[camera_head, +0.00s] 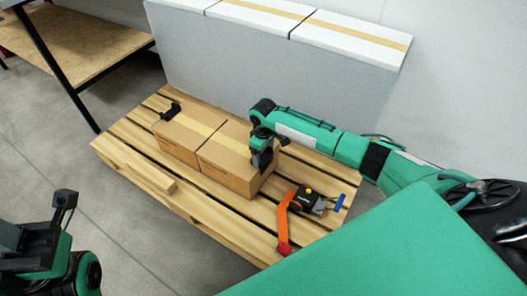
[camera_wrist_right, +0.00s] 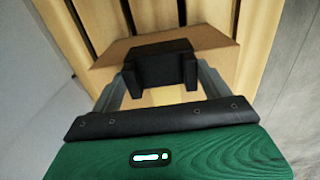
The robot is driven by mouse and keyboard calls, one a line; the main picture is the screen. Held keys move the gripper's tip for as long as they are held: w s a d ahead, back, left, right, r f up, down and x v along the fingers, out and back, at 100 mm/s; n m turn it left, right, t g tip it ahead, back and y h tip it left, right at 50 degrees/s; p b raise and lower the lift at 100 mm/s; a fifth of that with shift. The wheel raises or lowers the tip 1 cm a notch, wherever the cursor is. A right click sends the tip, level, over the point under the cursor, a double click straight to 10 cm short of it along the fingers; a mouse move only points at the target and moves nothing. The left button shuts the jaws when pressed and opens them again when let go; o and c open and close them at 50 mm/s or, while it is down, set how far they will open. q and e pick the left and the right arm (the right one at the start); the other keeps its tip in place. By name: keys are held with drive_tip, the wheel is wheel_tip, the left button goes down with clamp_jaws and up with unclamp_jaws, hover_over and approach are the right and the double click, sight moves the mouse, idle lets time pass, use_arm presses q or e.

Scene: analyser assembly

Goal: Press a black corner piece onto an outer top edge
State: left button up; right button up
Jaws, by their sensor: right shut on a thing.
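Two brown cartons stand side by side on a wooden pallet (camera_head: 130,157): the left carton (camera_head: 180,150) and the right carton (camera_head: 222,178). One black corner piece (camera_head: 170,111) sits at the left carton's outer top edge. My right gripper (camera_head: 262,160) is at the right carton's outer end. In the right wrist view, its two fingers are shut on another black corner piece (camera_wrist_right: 160,66), which lies over the carton's edge (camera_wrist_right: 212,40). Whether it is fully seated on the edge cannot be told. My left gripper (camera_head: 45,225) is at the lower left, away from the cartons; its jaw opening is unclear.
A black and orange strapping tool (camera_head: 306,198) lies on the pallet to the right of the cartons. A large grey block with white tops (camera_head: 270,70) stands behind the pallet. A shelf table (camera_head: 75,50) is at the upper left. Grey floor lies in front.

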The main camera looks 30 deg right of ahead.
drive_tip(key=shift+f, duration=0.4)
idle(0.5)
drive_tip(key=o, duration=0.9)
drive_tip(key=shift+o, duration=0.2)
